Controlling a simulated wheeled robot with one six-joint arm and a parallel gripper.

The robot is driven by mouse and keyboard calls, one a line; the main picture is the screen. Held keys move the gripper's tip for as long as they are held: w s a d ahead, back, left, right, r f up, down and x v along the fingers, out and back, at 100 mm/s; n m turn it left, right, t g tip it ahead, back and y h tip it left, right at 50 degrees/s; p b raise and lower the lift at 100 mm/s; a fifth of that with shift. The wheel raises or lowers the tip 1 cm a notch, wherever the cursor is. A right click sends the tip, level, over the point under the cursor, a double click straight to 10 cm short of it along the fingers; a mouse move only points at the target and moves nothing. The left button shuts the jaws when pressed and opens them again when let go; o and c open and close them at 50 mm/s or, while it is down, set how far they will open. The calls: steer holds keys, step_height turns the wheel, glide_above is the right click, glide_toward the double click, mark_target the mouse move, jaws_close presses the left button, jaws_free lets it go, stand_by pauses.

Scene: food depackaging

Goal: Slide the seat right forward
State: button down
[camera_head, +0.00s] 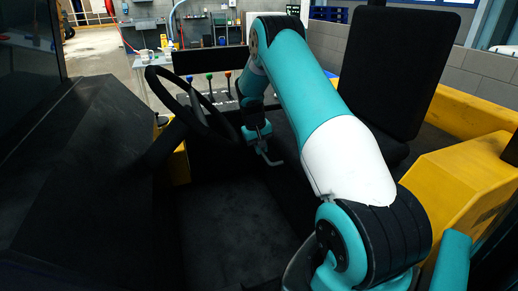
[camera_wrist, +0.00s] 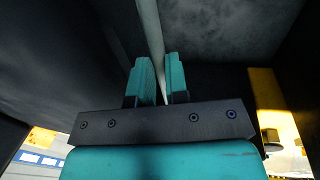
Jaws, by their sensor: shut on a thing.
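The black seat has an upright backrest (camera_head: 398,68) at the right of the head view. My arm crosses in front of its cushion and hides most of it. A thin pale bent bar (camera_head: 272,160) sticks out low at the front of the seat. My gripper (camera_head: 262,146) is down at this bar. In the wrist view my gripper's teal fingers (camera_wrist: 159,66) are closed around the pale bar (camera_wrist: 152,28), which runs between them. The seat's rails are not visible.
A black steering wheel (camera_head: 190,103) stands left of my gripper. Levers with coloured knobs (camera_head: 210,80) are behind it. A yellow body panel (camera_head: 462,185) is at the right. The dark cab floor (camera_head: 225,225) in front of the seat is clear.

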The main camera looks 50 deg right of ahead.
steer(key=c, duration=1.1)
jaws_free()
steer(key=shift+w+a, duration=0.25)
steer(key=shift+a, duration=0.1)
steer(key=shift+s+d, duration=0.1)
steer(key=shift+d, duration=0.05)
steer(key=a+r+b, duration=0.1)
steer(key=r, duration=0.4)
steer(key=w+a+r, duration=0.1)
steer(key=r, duration=0.5)
steer(key=a+r+b, duration=0.1)
steer(key=r, duration=0.5)
steer(key=shift+w+r+b, duration=0.1)
steer(key=shift+w+b, duration=0.15)
steer(key=shift+b, duration=0.1)
